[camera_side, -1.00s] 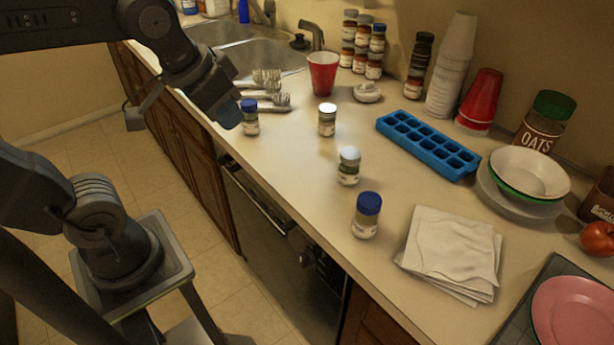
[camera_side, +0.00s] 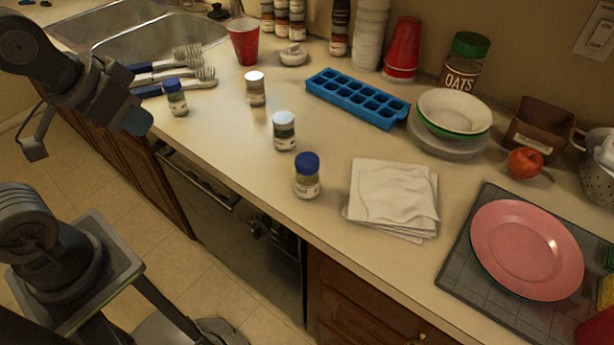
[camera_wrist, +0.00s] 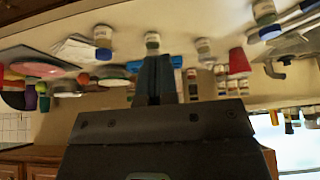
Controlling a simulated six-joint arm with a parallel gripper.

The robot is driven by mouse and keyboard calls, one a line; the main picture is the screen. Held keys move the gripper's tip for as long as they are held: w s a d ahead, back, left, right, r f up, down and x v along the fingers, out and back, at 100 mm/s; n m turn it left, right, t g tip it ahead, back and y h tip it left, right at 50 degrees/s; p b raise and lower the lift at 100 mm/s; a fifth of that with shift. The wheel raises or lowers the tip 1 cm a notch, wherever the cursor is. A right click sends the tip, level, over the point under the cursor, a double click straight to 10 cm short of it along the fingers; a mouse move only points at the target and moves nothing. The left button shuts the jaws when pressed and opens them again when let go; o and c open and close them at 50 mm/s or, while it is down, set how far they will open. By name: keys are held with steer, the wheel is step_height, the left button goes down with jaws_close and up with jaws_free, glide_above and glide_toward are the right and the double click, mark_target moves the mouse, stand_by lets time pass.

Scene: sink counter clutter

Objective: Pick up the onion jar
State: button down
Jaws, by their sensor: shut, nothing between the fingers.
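Several small jars stand upright on the counter, and their labels are too small to read, so I cannot tell which is the onion jar. In the side view they are a blue-lidded jar (camera_side: 175,97) by the brushes, a white-lidded jar (camera_side: 255,89), a pale-lidded jar (camera_side: 284,131) and a front blue-lidded jar (camera_side: 307,176). My gripper (camera_side: 133,118) is left of the first blue-lidded jar, apart from it, over the counter's front edge. In the tilted wrist view my gripper (camera_wrist: 155,75) is shut and empty, with jars beyond it.
Brushes (camera_side: 185,72) lie behind the left jar. A red cup (camera_side: 244,41), a blue ice tray (camera_side: 357,97) and bowls (camera_side: 453,112) stand farther back. Napkins (camera_side: 393,196) and a pink plate (camera_side: 527,249) are at right. Bare counter surrounds the middle jars.

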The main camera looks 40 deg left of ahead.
steer(key=c, duration=1.9)
jaws_free()
steer(key=o, duration=1.5)
steer(key=w+d+r+m+g, duration=0.3)
steer(key=w+d+m, duration=0.3)
steer(key=w+m, duration=0.3)
steer(key=m+g, duration=0.3)
steer(key=m, duration=0.5)
glide_toward(306, 172)
steer(key=w+a+r, duration=0.1)
steer(key=w+a, duration=0.1)
steer(key=shift+n, duration=0.3)
steer(key=f, duration=1.3)
steer(key=shift+s+d+f, duration=0.25)
